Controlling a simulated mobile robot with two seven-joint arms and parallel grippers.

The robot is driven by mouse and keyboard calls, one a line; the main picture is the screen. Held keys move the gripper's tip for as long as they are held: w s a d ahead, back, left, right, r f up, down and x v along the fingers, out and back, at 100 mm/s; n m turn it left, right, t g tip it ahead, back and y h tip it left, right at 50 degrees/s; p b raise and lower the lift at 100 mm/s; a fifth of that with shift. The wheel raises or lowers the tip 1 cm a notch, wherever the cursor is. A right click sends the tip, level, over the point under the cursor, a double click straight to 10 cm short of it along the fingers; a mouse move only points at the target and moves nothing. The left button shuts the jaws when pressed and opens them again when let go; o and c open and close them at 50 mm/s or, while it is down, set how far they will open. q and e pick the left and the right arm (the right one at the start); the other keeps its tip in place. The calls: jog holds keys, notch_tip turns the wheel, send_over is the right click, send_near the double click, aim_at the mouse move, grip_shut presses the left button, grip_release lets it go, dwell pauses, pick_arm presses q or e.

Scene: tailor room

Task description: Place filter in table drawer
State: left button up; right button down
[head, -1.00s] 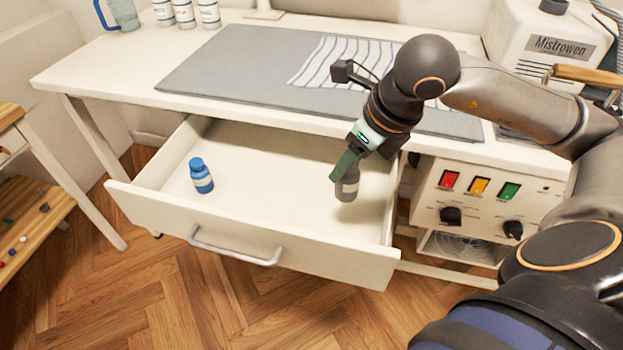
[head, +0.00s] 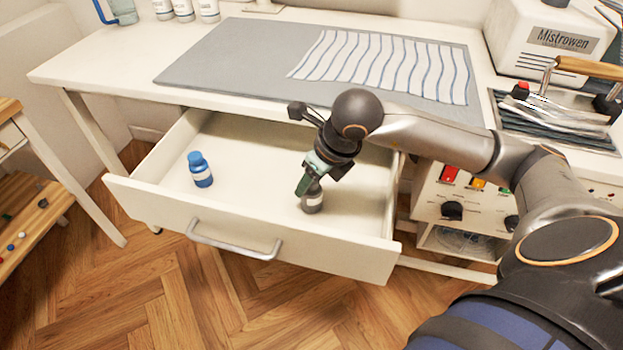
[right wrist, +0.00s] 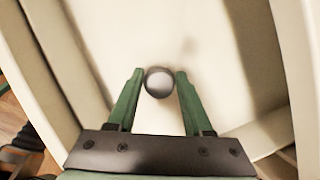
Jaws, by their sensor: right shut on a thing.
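The open table drawer (head: 330,234) is pulled out below the tabletop. In the right wrist view the bottle's round grey top (right wrist: 158,83) sits between the green fingertips, with the drawer's pale floor below. The bottle looks upright and low over the floor; I cannot tell if it touches. A blue bottle (head: 200,170) stands in the left part of the drawer. My left gripper is not in view.
The white table (head: 100,68) above carries a grey mat (head: 215,62) with striped cloth (head: 385,66). A white machine (head: 525,45) and a tray of tools (head: 560,115) stand at the right. A control panel (head: 445,200) adjoins the drawer. The drawer's middle is free.

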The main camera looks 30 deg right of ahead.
jog(key=shift+c, duration=1.5)
grip_release()
jog(key=shift+r, duration=0.2)
jog(key=p+v, duration=0.2)
jog(key=v, duration=0.9)
jog(key=shift+s+r, duration=0.2)
jog(key=shift+r, duration=0.15)
